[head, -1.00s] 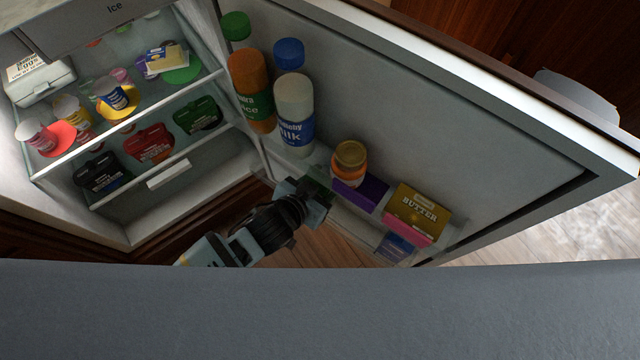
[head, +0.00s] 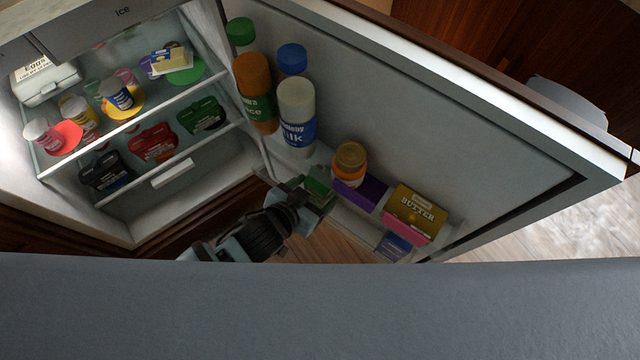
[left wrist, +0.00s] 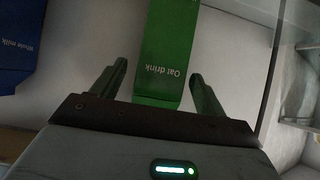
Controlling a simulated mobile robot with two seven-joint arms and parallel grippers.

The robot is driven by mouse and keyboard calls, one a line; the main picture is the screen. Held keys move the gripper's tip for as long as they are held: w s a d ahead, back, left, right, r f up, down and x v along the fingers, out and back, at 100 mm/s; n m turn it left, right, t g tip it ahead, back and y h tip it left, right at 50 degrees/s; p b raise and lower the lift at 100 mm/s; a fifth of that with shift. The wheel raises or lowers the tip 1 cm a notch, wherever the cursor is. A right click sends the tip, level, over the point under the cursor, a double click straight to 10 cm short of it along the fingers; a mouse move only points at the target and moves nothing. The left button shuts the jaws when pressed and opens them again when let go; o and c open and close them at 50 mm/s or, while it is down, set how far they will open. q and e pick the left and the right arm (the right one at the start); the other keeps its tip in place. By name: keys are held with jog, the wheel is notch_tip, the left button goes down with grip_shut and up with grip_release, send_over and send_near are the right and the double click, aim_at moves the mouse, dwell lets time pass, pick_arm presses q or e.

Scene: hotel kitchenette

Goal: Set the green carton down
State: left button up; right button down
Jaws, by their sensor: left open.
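The green carton (head: 319,187), labelled "Oat drink", is at the lower part of the open fridge door, mostly hidden in the head view. In the left wrist view the green carton (left wrist: 168,50) lies between and ahead of my left gripper's fingers (left wrist: 158,88), with gaps on both sides. My left gripper (head: 310,194) is open at the carton in the head view. What is under the carton is hidden. My right gripper is not in view.
An orange-lidded jar (head: 350,165), a purple box (head: 362,191) and a butter box (head: 415,212) sit on the door right of the gripper. Juice (head: 256,95) and milk (head: 297,110) bottles stand above. A blue milk carton (left wrist: 18,40) is close by in the wrist view.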

pick_arm(q)
jog(key=p+v, duration=0.2)
jog(key=v, duration=0.6)
jog(key=shift+r, duration=0.15)
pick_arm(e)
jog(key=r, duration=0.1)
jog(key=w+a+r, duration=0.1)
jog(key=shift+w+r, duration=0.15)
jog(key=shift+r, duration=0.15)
pick_arm(q)
jog(key=shift+s+a, duration=0.15)
jog(key=shift+a, duration=0.05)
